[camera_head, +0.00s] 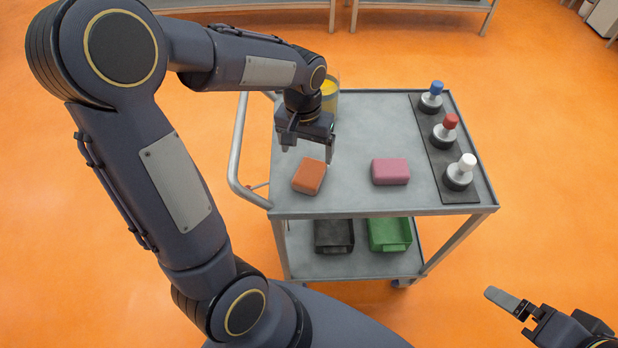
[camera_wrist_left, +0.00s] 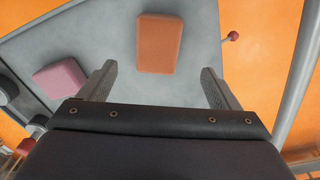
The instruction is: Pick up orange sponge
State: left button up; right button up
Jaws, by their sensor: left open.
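The orange sponge (camera_head: 309,176) lies flat on the left part of the grey cart top, near its front edge. My left gripper (camera_head: 308,154) is above the cart top, just behind the sponge in the head view. In the left wrist view the sponge (camera_wrist_left: 160,43) shows ahead of the two spread fingers (camera_wrist_left: 158,85), roughly centred between them. The left gripper is open and empty. My right gripper (camera_head: 510,304) is at the lower right of the head view, away from the cart; its jaw state is unclear.
A pink sponge (camera_head: 390,171) lies to the right on the cart top (camera_head: 370,120). A dark strip holds blue-, red- and white-topped items (camera_head: 459,172) at the right edge. A yellow-filled container (camera_head: 329,95) stands behind my gripper. Black (camera_head: 334,235) and green bins (camera_head: 389,234) sit below.

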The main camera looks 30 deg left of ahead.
aim_at(311, 170)
pick_arm(q)
jog(key=shift+w+f, duration=0.4)
jog(key=shift+f, duration=0.25)
jog(key=shift+a+f, duration=0.1)
jog(key=shift+f, duration=0.25)
jog(key=f, duration=0.7)
jog(key=shift+d+f, duration=0.1)
jog(key=shift+d, duration=0.25)
jog(key=c, duration=1.2)
jog(key=shift+o, duration=0.2)
